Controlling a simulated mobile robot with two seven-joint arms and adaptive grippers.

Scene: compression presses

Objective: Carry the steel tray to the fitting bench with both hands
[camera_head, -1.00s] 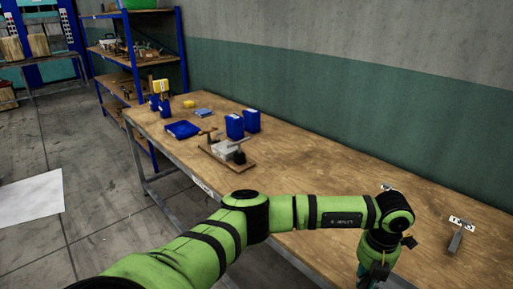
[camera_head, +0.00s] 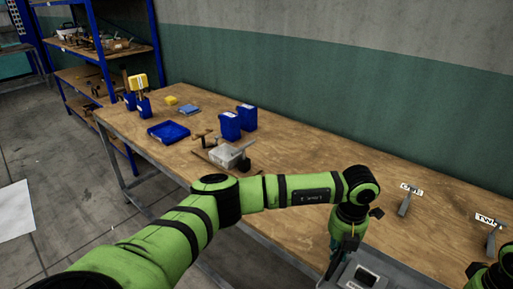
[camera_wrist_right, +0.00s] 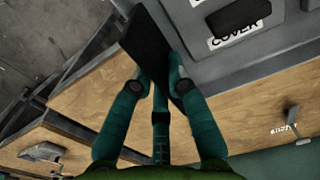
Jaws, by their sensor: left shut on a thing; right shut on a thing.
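The grey steel tray (camera_head: 400,277) shows only in part at the bottom of the head view. My left gripper (camera_head: 334,264) points down at the tray's left end and is shut; its fingertips are hard to make out. In the right wrist view the tray (camera_wrist_right: 205,65) fills the upper right, with a dark recess (camera_wrist_right: 240,18) and a "COVER" label. My right gripper (camera_wrist_right: 152,60) is shut on a dark, flat handle-like part at the tray's edge. A wooden bench (camera_head: 290,150) runs along the wall; I cannot tell whether it is the fitting bench.
Blue bins (camera_head: 230,126), a blue shallow tray (camera_head: 168,132) and a small fixture (camera_head: 228,156) stand on the bench's far half. Two labelled brackets (camera_head: 405,205) (camera_head: 490,240) stand on its near right part. A blue shelf rack (camera_head: 100,75) stands at the back left.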

